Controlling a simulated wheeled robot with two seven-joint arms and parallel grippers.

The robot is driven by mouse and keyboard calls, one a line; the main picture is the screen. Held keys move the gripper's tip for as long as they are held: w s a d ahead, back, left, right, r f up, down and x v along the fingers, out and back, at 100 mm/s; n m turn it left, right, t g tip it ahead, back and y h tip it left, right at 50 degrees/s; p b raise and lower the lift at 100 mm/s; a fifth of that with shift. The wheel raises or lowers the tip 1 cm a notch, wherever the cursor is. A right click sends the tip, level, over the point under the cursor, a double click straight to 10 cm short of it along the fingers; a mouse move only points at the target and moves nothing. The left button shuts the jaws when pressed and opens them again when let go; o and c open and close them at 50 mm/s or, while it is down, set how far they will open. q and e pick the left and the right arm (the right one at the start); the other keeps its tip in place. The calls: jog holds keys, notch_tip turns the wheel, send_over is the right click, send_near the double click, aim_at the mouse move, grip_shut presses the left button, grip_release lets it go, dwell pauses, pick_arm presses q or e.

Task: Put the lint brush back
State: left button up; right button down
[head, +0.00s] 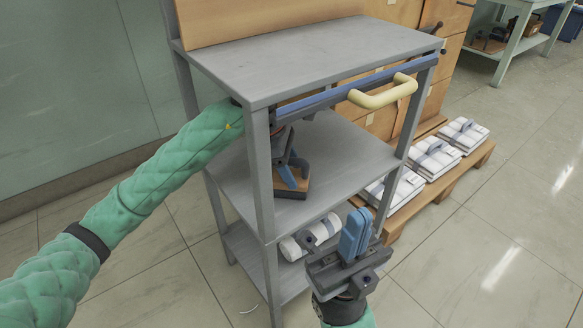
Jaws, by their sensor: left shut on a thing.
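My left arm reaches past the front left post into the bay between the top board and the middle shelf (345,160) of a grey rack. My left gripper (292,176) is there, low over the middle shelf at its left side. It is shut on a dark block with a brown edge (291,193), which seems to be the lint brush. The gripper and the post hide part of it, and I cannot tell whether it touches the shelf. My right gripper (356,232) is in front of the rack at lower-shelf height, blue fingers up, close together and empty.
A blue rail with a cream handle (385,95) runs under the rack's top board (310,50). A striped white roll (311,238) lies on the lower shelf. The floor at front right is clear.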

pick_arm(q)
jog(key=shift+f, duration=0.15)
jog(key=o, duration=1)
jog(key=shift+c, duration=0.2)
jog(key=shift+a+r+p, duration=0.1)
jog(key=shift+r+p, duration=0.2)
jog(key=shift+r, duration=0.15)
jog(key=a, duration=0.4)
jog(key=w+a+p, duration=0.1)
jog(key=a, duration=0.3)
jog(key=w+a, duration=0.1)
jog(key=a, duration=0.3)
jog(key=shift+r+p, duration=0.2)
jog(key=shift+p, duration=0.15)
jog(key=shift+a, duration=0.1)
